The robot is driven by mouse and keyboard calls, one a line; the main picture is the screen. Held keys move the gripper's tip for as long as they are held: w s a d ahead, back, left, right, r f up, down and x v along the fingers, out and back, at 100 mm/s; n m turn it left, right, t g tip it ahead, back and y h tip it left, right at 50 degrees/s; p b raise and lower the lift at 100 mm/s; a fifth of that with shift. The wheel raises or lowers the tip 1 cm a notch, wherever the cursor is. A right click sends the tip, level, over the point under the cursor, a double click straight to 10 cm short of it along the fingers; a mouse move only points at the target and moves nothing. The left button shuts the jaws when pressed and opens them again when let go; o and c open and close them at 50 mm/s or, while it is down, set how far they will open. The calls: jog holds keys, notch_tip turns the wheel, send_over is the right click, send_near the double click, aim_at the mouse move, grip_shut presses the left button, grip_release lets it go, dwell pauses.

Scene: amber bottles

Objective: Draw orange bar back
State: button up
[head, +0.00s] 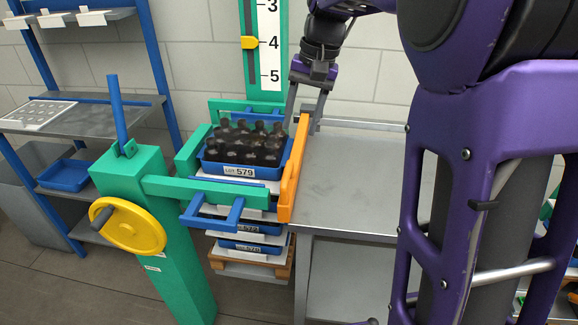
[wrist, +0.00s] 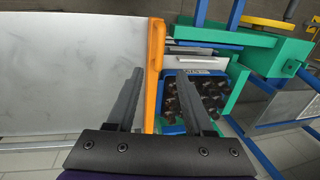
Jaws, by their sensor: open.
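The orange bar (head: 292,170) stands upright along the left edge of the grey metal table, between the table and the blue tray of bottles. In the wrist view the orange bar (wrist: 155,62) runs lengthwise and passes between my two fingers. My gripper (head: 305,112) is open at the bar's far end, pointing down. In the wrist view my gripper (wrist: 158,75) has one finger over the table side and the other over the tray side. Whether either finger touches the bar cannot be told.
A blue tray (head: 238,172) of dark bottles sits on a stack of trays in a green frame (head: 205,192). A yellow handwheel (head: 128,226) is at the front left. The grey tabletop (head: 350,185) is bare. A scale with a yellow pointer (head: 250,42) stands behind.

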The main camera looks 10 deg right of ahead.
aim_at(288, 171)
jog(key=f, duration=0.4)
jog(key=a+f+b, duration=0.1)
jog(key=f, duration=0.3)
jog(key=a+f, duration=0.1)
jog(key=f, duration=0.3)
jog(key=shift+w+a+f, duration=0.1)
jog(key=shift+w+a, duration=0.05)
jog(key=shift+w, duration=0.25)
grip_shut()
dwell(0.7)
